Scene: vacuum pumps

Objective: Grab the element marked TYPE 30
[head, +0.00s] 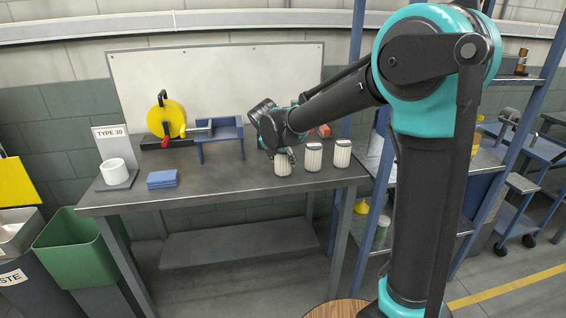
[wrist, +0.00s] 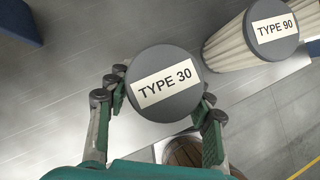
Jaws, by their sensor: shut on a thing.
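The element marked TYPE 30 (wrist: 165,84) shows its round dark cap and white label in the wrist view. My gripper (wrist: 160,105) has its green fingers on both sides of it, shut on it. In the head view the same pleated white element (head: 282,165) stands at or just above the table, under my gripper (head: 283,153); I cannot tell if it touches the table. Its top is partly hidden by my gripper there.
Two more pleated elements, a middle one (head: 313,157) and a right one (head: 342,153), stand close to the right. The wrist view shows one marked TYPE 90 (wrist: 274,30). A TYPE 30 sign (head: 110,136) stands by a white ring (head: 114,172) at the table's left. A blue stand (head: 219,132) is behind.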

